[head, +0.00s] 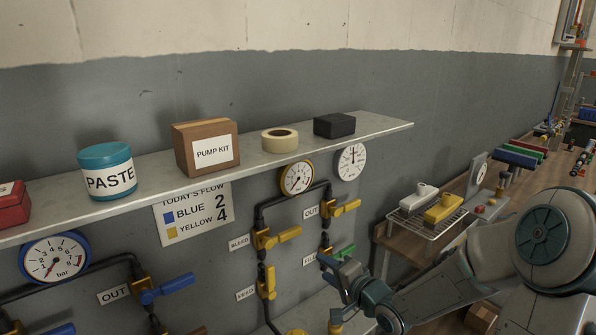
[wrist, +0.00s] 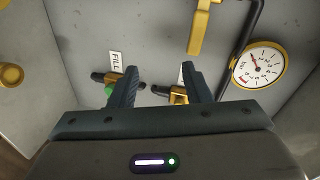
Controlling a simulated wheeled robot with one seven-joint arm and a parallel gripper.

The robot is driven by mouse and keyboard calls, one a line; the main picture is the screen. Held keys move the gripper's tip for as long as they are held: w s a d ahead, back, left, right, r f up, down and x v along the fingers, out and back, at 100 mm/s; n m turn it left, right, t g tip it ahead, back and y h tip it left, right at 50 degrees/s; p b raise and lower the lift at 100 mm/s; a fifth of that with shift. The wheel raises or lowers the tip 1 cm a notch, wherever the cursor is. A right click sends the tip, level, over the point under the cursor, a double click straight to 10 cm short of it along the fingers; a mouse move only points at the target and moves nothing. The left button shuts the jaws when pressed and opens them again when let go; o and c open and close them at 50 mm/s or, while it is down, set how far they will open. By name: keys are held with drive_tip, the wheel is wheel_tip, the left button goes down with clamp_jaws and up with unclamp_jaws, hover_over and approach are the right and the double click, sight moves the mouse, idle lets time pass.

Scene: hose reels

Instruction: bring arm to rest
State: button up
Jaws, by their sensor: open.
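My gripper (head: 343,268) is in front of the yellow pipe run in the head view, close to the green valve handle (head: 344,252). I cannot tell there whether it touches the handle. In the wrist view my gripper (wrist: 158,72) is open, with a gap between its fingers and nothing held. Part of the green handle (wrist: 110,90) shows beside the left finger, below the FILL label (wrist: 115,61). The right finger overlaps a yellow valve (wrist: 178,96). My arm reaches in from the lower right of the head view.
A shelf (head: 375,133) above holds a paste tub (head: 107,171), a pump kit box (head: 207,147), a tape roll (head: 280,139) and a black block (head: 334,125). Yellow handles (head: 289,235) stick out from the wall. A bench with a wire rack (head: 428,222) stands at right.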

drive_tip(key=s+d+n+g+h, duration=0.5)
drive_tip(key=s+d+h, duration=0.2)
drive_tip(key=s+h, duration=0.15)
drive_tip(key=s+r+n+g, duration=0.2)
drive_tip(key=s, duration=0.7)
drive_tip(key=s+a+r+n+g, duration=0.1)
drive_tip(key=s+r+n+g, duration=0.1)
drive_tip(key=s, duration=0.7)
drive_tip(key=shift+r+g, duration=0.3)
drive_tip(key=shift+r, duration=0.55)
